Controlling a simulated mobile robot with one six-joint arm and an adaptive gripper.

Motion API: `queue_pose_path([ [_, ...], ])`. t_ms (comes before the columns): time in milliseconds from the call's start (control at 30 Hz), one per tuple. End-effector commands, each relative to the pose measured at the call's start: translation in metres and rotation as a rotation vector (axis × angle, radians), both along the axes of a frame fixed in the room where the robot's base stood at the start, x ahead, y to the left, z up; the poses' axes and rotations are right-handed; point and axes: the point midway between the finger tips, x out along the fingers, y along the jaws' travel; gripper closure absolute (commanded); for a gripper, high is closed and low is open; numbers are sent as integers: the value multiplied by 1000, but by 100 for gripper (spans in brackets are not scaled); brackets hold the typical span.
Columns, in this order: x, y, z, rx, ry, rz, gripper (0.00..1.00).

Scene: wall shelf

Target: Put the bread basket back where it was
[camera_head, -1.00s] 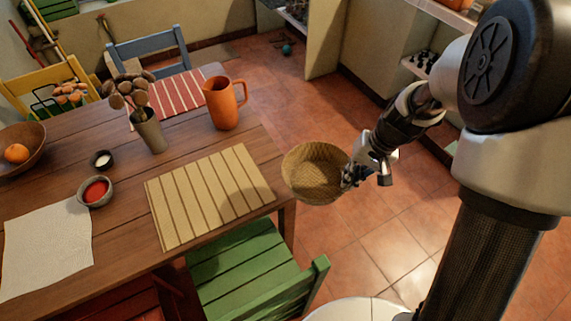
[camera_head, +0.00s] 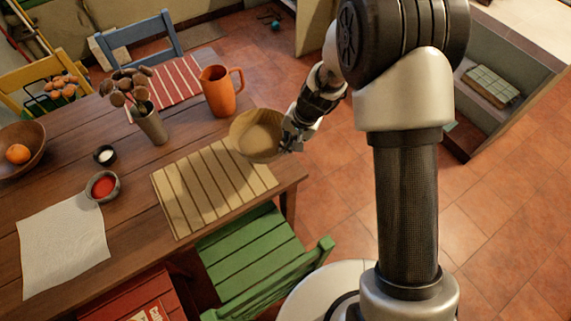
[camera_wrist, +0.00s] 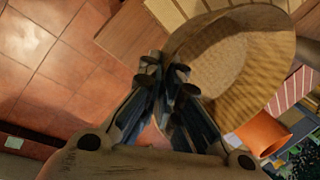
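The bread basket (camera_head: 258,137) is a round, empty woven bowl. In the head view it is in the air over the table's right edge, overlapping the far right corner of the striped tan placemat (camera_head: 213,187). My gripper (camera_head: 293,137) is at the basket's right side, shut on its rim. In the wrist view the basket (camera_wrist: 228,62) fills the upper right, and the fingers (camera_wrist: 165,85) meet at its near rim. The exact contact between fingertips and rim is partly hidden.
An orange jug (camera_head: 219,92) stands close behind the basket. A green chair (camera_head: 255,262) stands at the front edge.

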Motion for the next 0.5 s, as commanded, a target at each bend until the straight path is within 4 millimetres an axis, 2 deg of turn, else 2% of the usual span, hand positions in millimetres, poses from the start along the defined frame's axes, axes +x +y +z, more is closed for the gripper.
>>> queue_pose_path([
  [33, -1, 0, -19, 0, 3, 0, 100],
  [200, 0, 0, -52, 0, 0, 0, 100],
  [500, 0, 0, -75, 1, -1, 1, 100],
])
